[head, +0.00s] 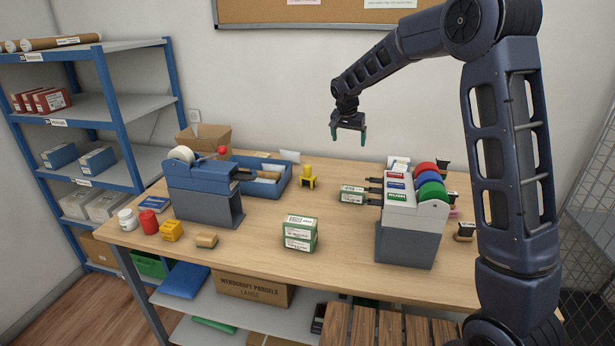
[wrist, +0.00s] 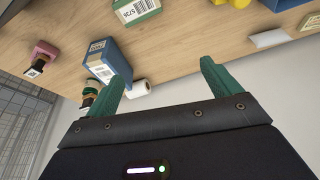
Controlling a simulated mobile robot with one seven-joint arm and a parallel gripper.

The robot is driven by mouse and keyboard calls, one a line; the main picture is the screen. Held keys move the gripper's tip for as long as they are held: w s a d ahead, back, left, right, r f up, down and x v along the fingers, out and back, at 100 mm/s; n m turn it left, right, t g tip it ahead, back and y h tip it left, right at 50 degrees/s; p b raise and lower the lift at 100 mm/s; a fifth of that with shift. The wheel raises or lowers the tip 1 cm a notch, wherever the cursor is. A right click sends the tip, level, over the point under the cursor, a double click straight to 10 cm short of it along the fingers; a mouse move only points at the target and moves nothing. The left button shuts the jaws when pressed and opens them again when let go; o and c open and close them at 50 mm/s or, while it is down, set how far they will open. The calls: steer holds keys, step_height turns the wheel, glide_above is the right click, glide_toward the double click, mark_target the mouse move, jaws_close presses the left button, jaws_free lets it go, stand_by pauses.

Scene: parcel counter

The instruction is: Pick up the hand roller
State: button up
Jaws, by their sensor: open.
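I cannot tell for sure which thing is the hand roller. A small yellow upright thing with dark parts (head: 308,177) stands at the back middle of the counter; part of a yellow thing shows at the top edge of the wrist view (wrist: 238,3). A small tan piece (head: 206,240) lies at the front left. A white roll (wrist: 138,88) lies beside a blue box in the wrist view. My gripper (head: 349,136) is open and empty, high above the back of the counter; its green fingers (wrist: 162,71) hold nothing.
A blue dispenser (head: 200,185) stands left, a grey label dispenser with coloured rolls (head: 405,240) right. A green-and-white box (head: 299,234) sits between them. A blue tray (head: 265,190) is at the back. Stamps stand at the right (head: 465,231).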

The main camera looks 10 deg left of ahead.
glide_toward(306, 174)
steer(key=f, duration=0.2)
steer(key=x, duration=0.2)
steer(key=w+x, duration=0.1)
steer(key=x, duration=0.2)
steer(key=shift+x, duration=2.7)
steer(key=shift+s, duration=0.1)
steer(key=c, duration=1.1)
